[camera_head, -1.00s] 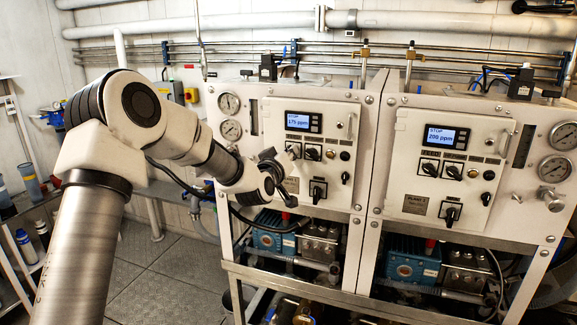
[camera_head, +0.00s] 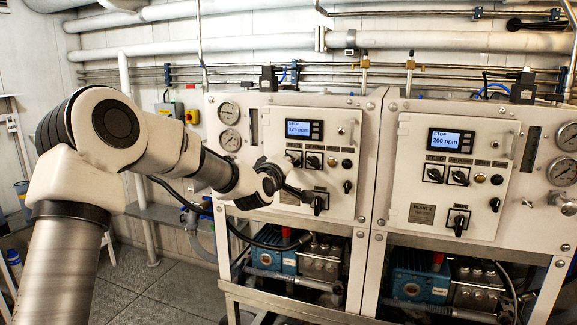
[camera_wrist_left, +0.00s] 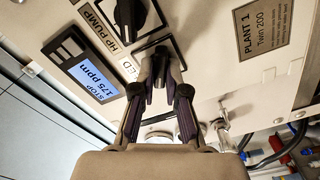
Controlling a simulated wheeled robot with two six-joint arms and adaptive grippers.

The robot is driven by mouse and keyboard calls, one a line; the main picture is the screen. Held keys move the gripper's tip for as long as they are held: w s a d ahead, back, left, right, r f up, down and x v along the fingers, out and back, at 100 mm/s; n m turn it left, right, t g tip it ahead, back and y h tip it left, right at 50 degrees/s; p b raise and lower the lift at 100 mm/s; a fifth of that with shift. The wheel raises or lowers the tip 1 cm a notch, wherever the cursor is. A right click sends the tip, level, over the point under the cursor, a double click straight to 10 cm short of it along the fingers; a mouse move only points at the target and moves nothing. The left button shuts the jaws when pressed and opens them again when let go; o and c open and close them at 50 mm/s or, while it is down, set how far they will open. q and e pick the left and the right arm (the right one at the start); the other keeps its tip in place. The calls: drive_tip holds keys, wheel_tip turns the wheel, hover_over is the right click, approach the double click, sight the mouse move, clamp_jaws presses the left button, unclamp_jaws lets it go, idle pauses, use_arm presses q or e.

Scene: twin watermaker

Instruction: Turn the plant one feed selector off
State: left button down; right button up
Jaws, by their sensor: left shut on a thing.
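The plant one panel (camera_head: 335,205) is the left of two white panels, with a display (camera_head: 298,128) reading STOP, 175 ppm, also seen in the left wrist view (camera_wrist_left: 85,75). The feed selector (camera_wrist_left: 160,52) is a black knob on a square plate, beside a label whose visible letters end in "ED". My left gripper (camera_wrist_left: 160,85) is shut on it. The fingers cover most of the knob, so its pointing direction is hidden. In the head view my left gripper (camera_head: 284,174) is at the panel's left side. My right gripper is not in view.
The HP pump selector (camera_wrist_left: 130,15) is close beside the held knob. Another black selector (camera_head: 318,201) sits below. The PLANT 1 nameplate (camera_wrist_left: 262,35) is to the right in the wrist view. The similar right-hand panel (camera_head: 410,180) reads STOP, 200 ppm.

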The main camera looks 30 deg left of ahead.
use_arm(q)
drive_tip(key=shift+a+r, duration=0.1)
drive_tip(key=shift+r, duration=0.2)
drive_tip(key=c, duration=1.2)
unclamp_jaws()
drive_tip(key=shift+w+f, duration=0.1)
drive_tip(key=shift+f, duration=0.2)
drive_tip(key=v, duration=1.2)
